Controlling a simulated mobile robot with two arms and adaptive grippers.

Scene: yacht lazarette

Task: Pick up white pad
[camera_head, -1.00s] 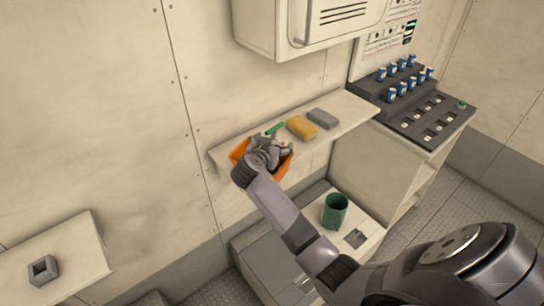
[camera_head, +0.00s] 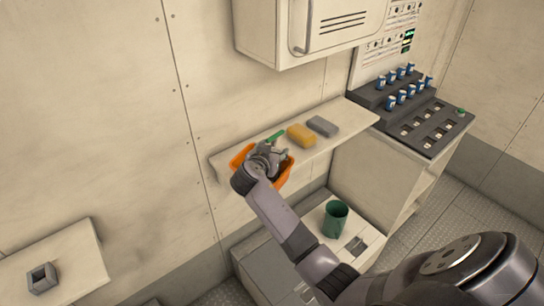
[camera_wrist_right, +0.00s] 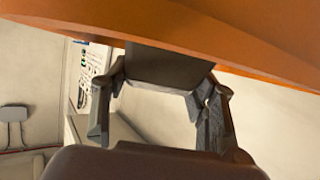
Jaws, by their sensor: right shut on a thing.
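In the right wrist view the fingers (camera_wrist_right: 160,98) are closed on a dark, flat-faced thing (camera_wrist_right: 167,66) just below the bin's orange rim (camera_wrist_right: 180,25). It is in shade, and I cannot tell whether it is the white pad. No white pad shows clearly in either view. The bin's inside is mostly hidden. My left gripper is not in view.
On the shelf (camera_head: 340,122), a green thing (camera_head: 276,136), a yellow sponge (camera_head: 301,135) and a grey block (camera_head: 322,126) stand beside the bin. A wall cabinet (camera_head: 315,30) hangs above. A green cup (camera_head: 336,219) stands lower down. A control panel (camera_head: 425,115) is at right.

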